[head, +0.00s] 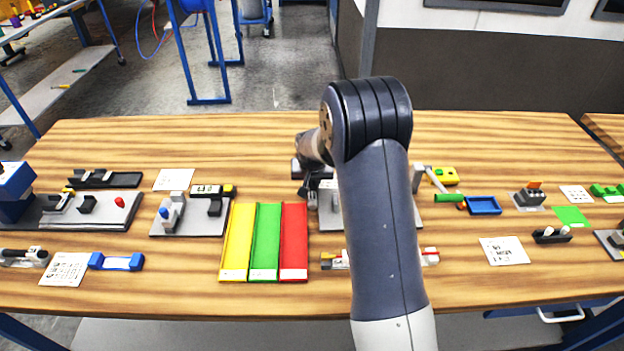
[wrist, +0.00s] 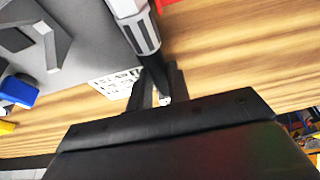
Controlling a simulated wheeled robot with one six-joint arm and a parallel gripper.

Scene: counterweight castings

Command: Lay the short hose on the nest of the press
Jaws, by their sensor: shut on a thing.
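My gripper (head: 311,187) is over the left edge of a grey base plate (head: 330,224) at the middle of the table. In the wrist view its dark fingers (wrist: 158,86) are shut on a short grey, light-banded cylinder (wrist: 140,32), which I take to be the short hose. It also shows as a small pale piece below the fingers in the head view.
Yellow (head: 235,240), green (head: 264,240) and red (head: 294,240) trays lie left of the plate. Another fixture plate (head: 190,228) stands further left. A blue tray (head: 484,206) and a yellow box (head: 443,175) lie to the right. The table's back strip is clear.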

